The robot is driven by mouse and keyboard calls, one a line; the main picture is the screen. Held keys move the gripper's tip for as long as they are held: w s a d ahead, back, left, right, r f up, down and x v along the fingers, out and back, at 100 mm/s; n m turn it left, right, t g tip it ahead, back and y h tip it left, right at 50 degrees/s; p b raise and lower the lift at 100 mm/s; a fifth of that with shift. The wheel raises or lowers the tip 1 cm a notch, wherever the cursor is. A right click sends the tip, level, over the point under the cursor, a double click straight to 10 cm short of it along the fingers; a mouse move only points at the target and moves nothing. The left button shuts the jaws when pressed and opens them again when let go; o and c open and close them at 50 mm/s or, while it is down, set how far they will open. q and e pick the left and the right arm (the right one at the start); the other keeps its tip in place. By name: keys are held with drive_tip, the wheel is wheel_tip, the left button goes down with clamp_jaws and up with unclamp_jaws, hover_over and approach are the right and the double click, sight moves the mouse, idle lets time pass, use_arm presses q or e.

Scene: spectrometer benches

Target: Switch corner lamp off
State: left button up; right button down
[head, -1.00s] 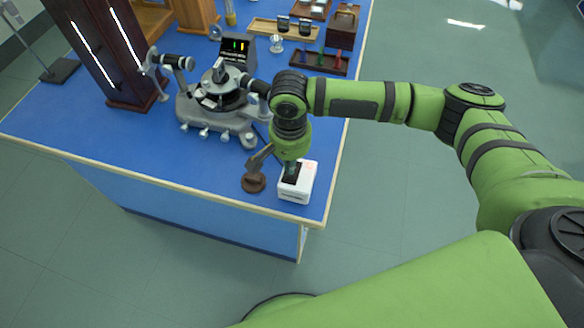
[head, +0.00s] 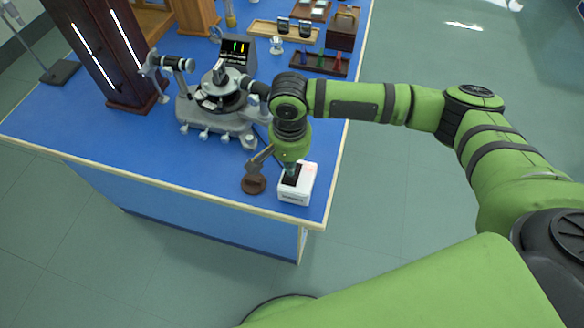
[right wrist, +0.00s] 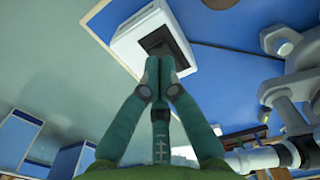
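A white box (head: 294,197) with a dark switch panel on top stands at the near right corner of the blue bench. A faint reddish glow shows on its top right. I take it for the corner lamp's box, but no bulb or label is clear. My right gripper (head: 291,172) points down onto it. In the right wrist view the gripper (right wrist: 160,65) has its fingertips together, at or just over the dark panel (right wrist: 168,44) of the white box (right wrist: 140,30). Whether they touch cannot be told. Nothing shows between the fingers. My left gripper is out of view.
A round brown base (head: 253,184) with a tilted grey piece stands close left of the box. A grey spectrometer (head: 222,112) stands behind. A dark tall case (head: 112,60), a display (head: 237,50) and wooden trays (head: 282,30) fill the back. The bench's near left is clear.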

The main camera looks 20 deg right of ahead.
drive_tip(key=shift+f, duration=1.25)
idle(0.8)
drive_tip(key=shift+s, duration=0.1)
wheel_tip(320, 180, up, 7)
drive_tip(key=p, duration=0.9)
idle(0.5)
